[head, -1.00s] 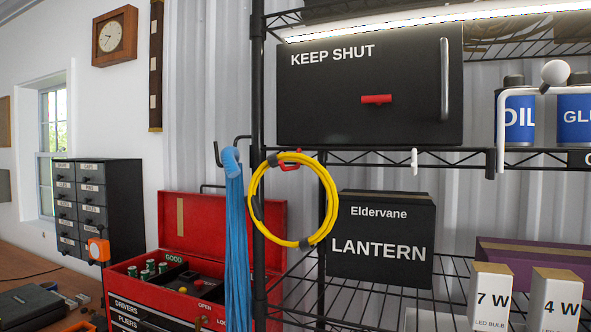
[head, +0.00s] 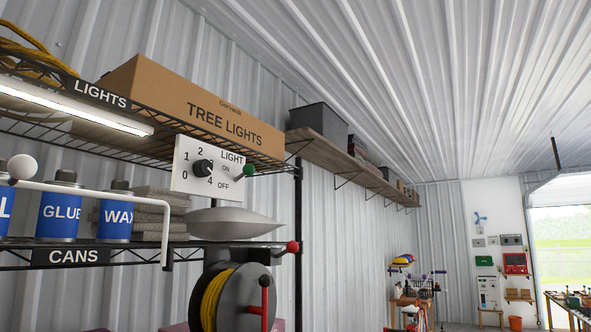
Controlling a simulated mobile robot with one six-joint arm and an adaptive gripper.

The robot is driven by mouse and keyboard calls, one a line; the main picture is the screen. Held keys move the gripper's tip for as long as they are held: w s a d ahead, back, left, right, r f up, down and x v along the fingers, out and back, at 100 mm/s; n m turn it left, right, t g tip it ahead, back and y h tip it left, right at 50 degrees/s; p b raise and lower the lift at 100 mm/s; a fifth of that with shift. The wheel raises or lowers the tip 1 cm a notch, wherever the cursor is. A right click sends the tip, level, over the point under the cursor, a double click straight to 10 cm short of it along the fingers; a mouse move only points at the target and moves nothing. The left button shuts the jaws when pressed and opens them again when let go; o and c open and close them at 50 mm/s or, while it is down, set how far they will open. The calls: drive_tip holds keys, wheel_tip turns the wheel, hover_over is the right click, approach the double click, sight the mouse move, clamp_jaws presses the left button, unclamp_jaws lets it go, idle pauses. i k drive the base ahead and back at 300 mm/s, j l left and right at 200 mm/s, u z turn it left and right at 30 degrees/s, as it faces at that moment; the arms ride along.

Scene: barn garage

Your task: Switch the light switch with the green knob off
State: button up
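A white panel (head: 187,182) marked LIGHT hangs at the front of the wire shelf, right of centre-left in the head view. A toggle lever with a green knob (head: 250,169) sticks out at its right side. The knob is level with the word ON and above the word OFF. A black rotary dial (head: 203,168) with numbers 0 to 4 sits on the same panel's left half. The strip light (head: 70,106) under the upper shelf glows. My gripper is not in view.
A white rod (head: 95,193) with a white ball runs in front of the cans at left. A grey lens-shaped object (head: 235,224) lies below the panel. A reel (head: 233,297) and red-knobbed lever (head: 292,247) are lower. Open room lies to the right.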

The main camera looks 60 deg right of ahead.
sight(249, 169)
drive_tip(key=j+z, duration=0.1)
drive_tip(key=z, duration=1.5)
drive_tip(key=k+l, duration=0.05)
